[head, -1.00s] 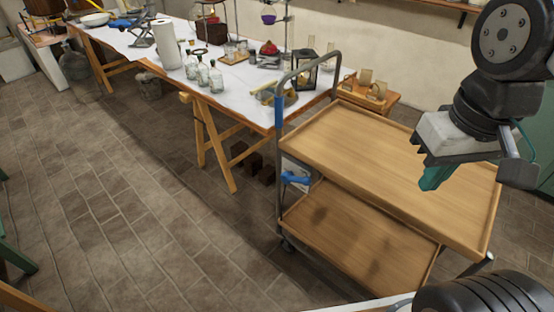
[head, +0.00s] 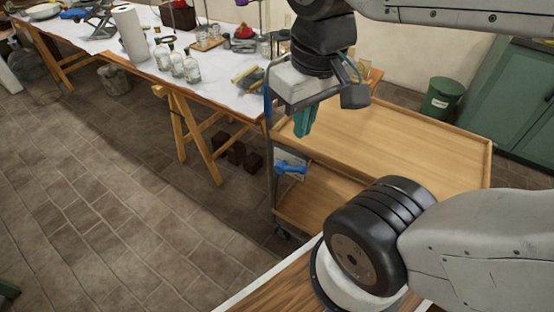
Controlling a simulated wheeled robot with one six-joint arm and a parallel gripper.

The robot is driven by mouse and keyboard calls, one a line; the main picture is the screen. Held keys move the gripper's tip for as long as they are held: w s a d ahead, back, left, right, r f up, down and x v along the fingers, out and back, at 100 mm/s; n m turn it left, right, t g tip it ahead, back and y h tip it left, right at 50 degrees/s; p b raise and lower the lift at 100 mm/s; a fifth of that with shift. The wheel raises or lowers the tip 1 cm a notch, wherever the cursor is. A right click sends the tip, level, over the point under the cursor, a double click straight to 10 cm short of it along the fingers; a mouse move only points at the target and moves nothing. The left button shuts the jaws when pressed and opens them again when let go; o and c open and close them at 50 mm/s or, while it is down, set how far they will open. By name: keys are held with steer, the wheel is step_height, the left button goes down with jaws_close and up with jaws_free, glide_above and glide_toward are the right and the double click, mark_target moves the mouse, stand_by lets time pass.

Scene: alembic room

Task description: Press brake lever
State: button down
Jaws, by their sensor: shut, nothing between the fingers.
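A two-shelf wooden cart (head: 440,158) with a grey metal frame stands right of the middle. A blue lever (head: 291,168), which looks like the brake lever, sticks out low on the cart's near left side, beside the lower shelf. My gripper (head: 303,128), with teal fingers, is shut and empty. It points down and appears above the lever in the picture, in front of the upper shelf's left end. The fingers look apart from the lever; the depth between them is hard to judge. My gripper and arm hide most of the cart's handle.
A long white-topped trestle table (head: 215,80) with glass bottles (head: 192,67) and a paper roll (head: 131,33) stands behind and left of the cart. Green cabinets (head: 510,100) and a green bin (head: 441,97) are at the right. Open tiled floor (head: 130,210) lies at the left.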

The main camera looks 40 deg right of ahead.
mark_target(293, 167)
steer(key=w+d+f+m+g+h, duration=0.1)
steer(key=w+d+f+m+g, duration=0.2)
steer(key=w, duration=0.5)
steer(key=w+d+f+m+g+h, duration=0.1)
steer(key=w+d+f+m, duration=0.1)
steer(key=w+f+m, duration=0.45)
steer(key=w+d+f+m+g+h, duration=0.1)
steer(key=w+d+f+m, duration=0.1)
steer(key=w+f, duration=0.3)
steer(key=w+d+f+m+g+h, duration=0.1)
steer(key=w+d+f+m, duration=0.1)
steer(key=w+f, duration=0.4)
step_height(293, 167, down, 4)
steer(key=shift+d+f, duration=0.1)
steer(key=shift+d, duration=0.15)
steer(key=x, duration=1.3)
steer(key=shift+s+d+f, duration=0.15)
steer(key=shift+d+f, duration=0.15)
